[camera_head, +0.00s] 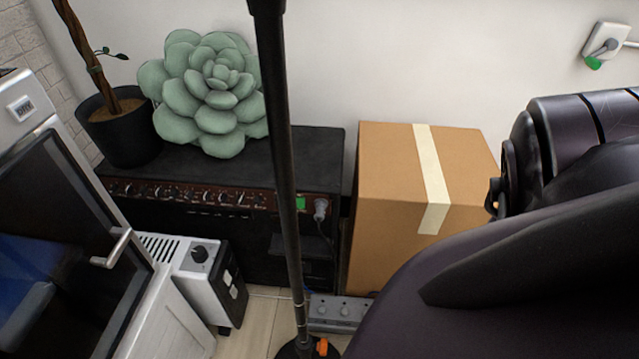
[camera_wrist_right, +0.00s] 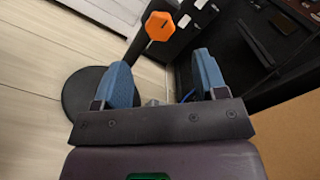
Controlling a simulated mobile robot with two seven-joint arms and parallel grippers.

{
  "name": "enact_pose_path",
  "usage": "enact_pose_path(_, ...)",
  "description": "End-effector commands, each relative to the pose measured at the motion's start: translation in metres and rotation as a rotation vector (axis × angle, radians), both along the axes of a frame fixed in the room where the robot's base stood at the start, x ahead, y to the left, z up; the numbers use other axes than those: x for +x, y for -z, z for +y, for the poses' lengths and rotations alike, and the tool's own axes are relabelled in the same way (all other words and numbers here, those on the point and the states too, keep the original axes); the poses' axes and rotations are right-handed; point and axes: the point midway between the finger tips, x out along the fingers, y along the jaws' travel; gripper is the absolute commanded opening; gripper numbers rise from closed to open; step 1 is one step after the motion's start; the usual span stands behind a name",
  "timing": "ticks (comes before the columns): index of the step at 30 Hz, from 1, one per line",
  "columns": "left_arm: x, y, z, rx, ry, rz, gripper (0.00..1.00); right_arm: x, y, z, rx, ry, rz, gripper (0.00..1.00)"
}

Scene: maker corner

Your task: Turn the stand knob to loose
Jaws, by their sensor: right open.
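The stand is a tall black pole (camera_head: 283,150) on a round black base (camera_head: 292,349). An orange knob (camera_head: 322,346) shows low on the stand at the bottom edge of the head view. In the right wrist view the knob (camera_wrist_right: 160,26) is an orange six-sided piece with a small dark mark, at the top centre. My right gripper (camera_wrist_right: 163,77) is open and empty, with its two blue fingers apart. The knob lies beyond the fingertips, not between them. The round base (camera_wrist_right: 85,108) is behind the left finger. My left gripper is in neither view.
A black amplifier (camera_head: 310,165) with a succulent cushion (camera_head: 210,90) and a plant pot (camera_head: 125,130) stands behind the pole. A taped cardboard box (camera_head: 390,180) is to the right. A grey pedal strip (camera_head: 342,310) lies on the floor. A white heater (camera_head: 205,270) is left.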

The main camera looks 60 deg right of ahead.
Motion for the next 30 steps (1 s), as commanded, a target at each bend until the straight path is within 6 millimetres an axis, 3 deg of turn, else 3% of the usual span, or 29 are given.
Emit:
enact_pose_path(9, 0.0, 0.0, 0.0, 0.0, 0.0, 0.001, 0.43, 0.051, -0.001, 0.022, 0.002, -0.001, -0.004, 0.66)
enact_pose_path(15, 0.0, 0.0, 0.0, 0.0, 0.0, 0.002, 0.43, 0.075, -0.001, 0.032, 0.0, -0.001, -0.002, 0.66)
enact_pose_path(21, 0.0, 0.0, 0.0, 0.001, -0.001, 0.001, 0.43, 0.086, -0.001, 0.036, -0.001, -0.002, -0.001, 0.66)
enact_pose_path(30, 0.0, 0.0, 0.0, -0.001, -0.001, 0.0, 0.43, 0.088, 0.0, 0.037, -0.001, -0.001, 0.0, 0.66)
